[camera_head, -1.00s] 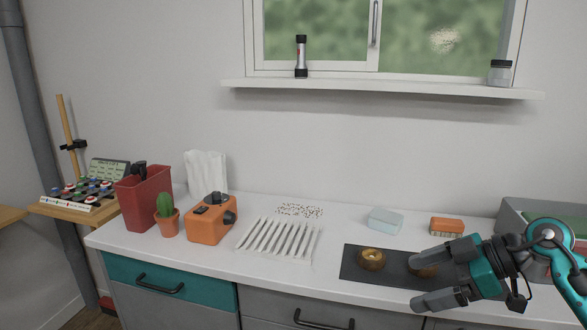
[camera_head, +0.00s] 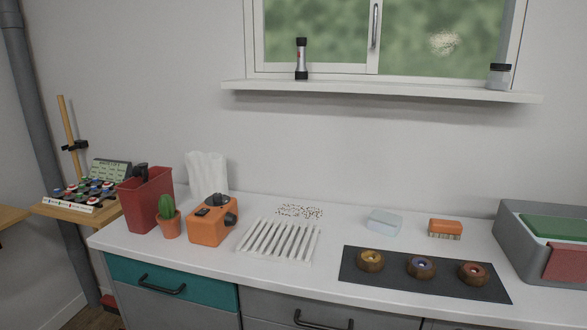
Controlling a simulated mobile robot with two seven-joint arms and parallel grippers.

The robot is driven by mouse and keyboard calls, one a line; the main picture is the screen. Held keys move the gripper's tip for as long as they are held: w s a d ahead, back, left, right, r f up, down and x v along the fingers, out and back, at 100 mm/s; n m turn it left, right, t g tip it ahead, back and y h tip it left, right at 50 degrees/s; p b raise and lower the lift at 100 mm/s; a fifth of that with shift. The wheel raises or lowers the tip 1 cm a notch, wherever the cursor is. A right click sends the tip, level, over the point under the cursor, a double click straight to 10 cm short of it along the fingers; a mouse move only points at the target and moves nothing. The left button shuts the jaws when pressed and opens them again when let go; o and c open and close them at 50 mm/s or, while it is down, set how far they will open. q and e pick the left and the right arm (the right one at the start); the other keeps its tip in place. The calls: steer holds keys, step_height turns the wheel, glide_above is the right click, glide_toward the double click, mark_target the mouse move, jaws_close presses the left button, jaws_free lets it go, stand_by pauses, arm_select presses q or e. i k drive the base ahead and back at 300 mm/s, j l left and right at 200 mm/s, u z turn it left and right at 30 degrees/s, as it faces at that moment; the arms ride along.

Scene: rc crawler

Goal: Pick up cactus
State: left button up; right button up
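The cactus (camera_head: 166,208) is a small green plant in a terracotta pot (camera_head: 169,226). It stands upright near the left end of the white counter. A red bin is just behind and left of it, and an orange device is close on its right. Nothing hides its front. Neither my left nor my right gripper shows in the view now.
The red bin (camera_head: 147,200) and orange device (camera_head: 212,221) flank the cactus closely. A white slatted rack (camera_head: 279,241), a dark mat (camera_head: 350,279) with three round wooden pieces and a grey crate (camera_head: 515,245) stand farther right. The counter's front edge (camera_head: 180,262) has drawer handles below.

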mark_target(169, 218)
steer(key=i+j, duration=0.15)
steer(key=j, duration=0.25)
steer(key=i+j, duration=0.15)
steer(key=j, duration=0.3)
steer(key=i+j, duration=0.1)
steer(key=j, duration=0.3)
steer(key=i+j, duration=0.15)
steer(key=j, duration=0.25)
steer(key=i+j, duration=0.15)
steer(key=j, duration=0.25)
